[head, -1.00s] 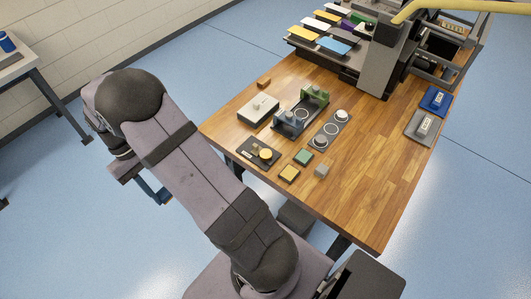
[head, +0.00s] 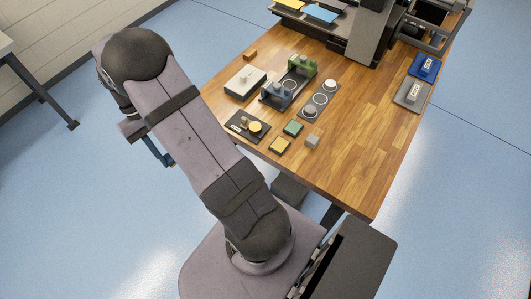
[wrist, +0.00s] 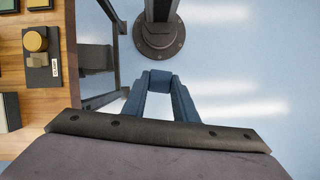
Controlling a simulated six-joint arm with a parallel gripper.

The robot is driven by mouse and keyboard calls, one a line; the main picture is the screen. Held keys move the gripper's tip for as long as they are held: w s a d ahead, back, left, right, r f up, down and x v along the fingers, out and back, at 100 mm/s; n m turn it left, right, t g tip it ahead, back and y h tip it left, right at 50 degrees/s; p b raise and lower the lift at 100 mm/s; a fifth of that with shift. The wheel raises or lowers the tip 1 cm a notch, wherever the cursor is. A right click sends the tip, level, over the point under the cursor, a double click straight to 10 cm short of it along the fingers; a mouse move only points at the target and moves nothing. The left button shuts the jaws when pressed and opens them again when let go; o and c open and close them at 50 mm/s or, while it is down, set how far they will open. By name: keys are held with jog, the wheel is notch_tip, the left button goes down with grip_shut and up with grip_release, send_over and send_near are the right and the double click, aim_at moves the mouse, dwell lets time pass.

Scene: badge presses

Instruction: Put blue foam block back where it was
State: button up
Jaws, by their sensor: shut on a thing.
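My gripper (wrist: 160,97) has blue fingers and points out over the blue floor, off the left side of the wooden table. In the wrist view it is closed on a small blue block (wrist: 160,77) at its fingertips, which blends in colour with the fingers. In the head view my gripper (head: 158,152) shows only partly below my dark elbow, and the held block cannot be made out there. On the table's near part, a green block (head: 293,128), a yellow block (head: 279,145) and a grey block (head: 313,141) lie close together.
The wooden table (head: 350,165) has a black plate with a yellow disc (head: 255,127), a white box (head: 245,82), a green-and-grey fixture (head: 289,82) and a grey plate with round dies (head: 318,100). A blue tray (head: 425,66) lies at the right edge. The front right is clear.

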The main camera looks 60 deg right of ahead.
jog(key=s+d+m+y+b, duration=0.1)
jog(key=s+d+m, duration=0.1)
jog(key=s+d, duration=0.35)
jog(key=s+d+m+t+y+b, duration=0.1)
jog(key=s+d+m, duration=0.15)
jog(key=d, duration=0.65)
jog(key=s+d+m+b, duration=0.1)
jog(key=s+d+m, duration=0.2)
jog(key=d, duration=0.4)
jog(key=s+d+r, duration=0.1)
jog(key=s+d, duration=0.1)
jog(key=s, duration=0.6)
jog(key=s+d+r+b, duration=0.1)
jog(key=s+d, duration=0.1)
jog(key=s, duration=0.7)
jog(key=shift+s+d+r, duration=0.15)
jog(key=shift+d+r, duration=0.1)
jog(key=shift+d, duration=0.1)
jog(key=shift+n, duration=0.25)
jog(key=shift+f+p, duration=1.05)
jog(key=shift+f, duration=3.95)
jog(key=shift+f, duration=0.15)
